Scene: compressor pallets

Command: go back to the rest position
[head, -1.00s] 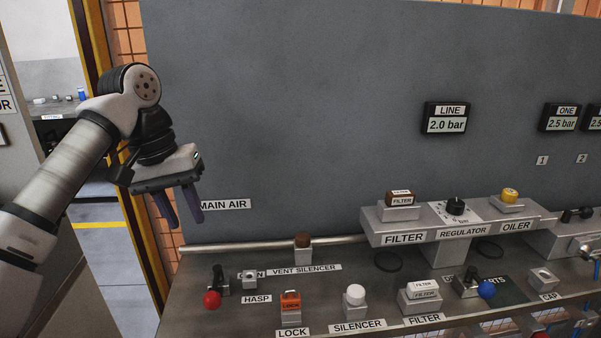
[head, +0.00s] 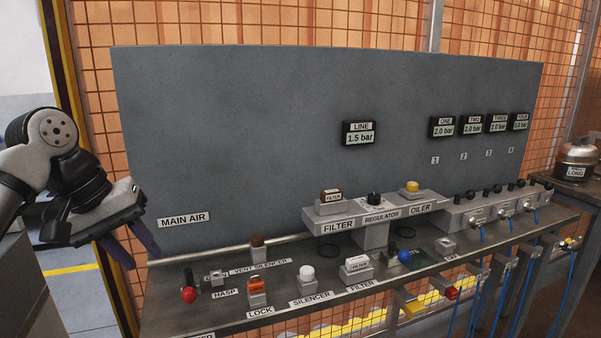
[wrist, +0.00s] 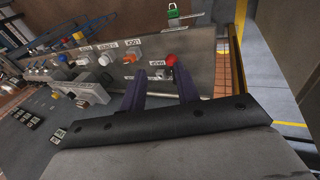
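My gripper (head: 130,246) is at the left of the head view, in the air in front of the grey panel's left edge. In the wrist view my gripper (wrist: 160,88) shows two dark purple fingers spread apart with nothing between them. The bench (head: 225,318) with the air parts lies to its right and below. The red-knobbed main air valve (head: 189,294) stands near the bench's left end, apart from my fingers.
An orange lock (head: 257,292), a white silencer (head: 307,275) and a filter (head: 357,266) sit on the bench. The line gauge (head: 360,133) reads 1.5 bar. An orange mesh fence (head: 270,25) stands behind. Floor with a yellow line (head: 70,269) is at left.

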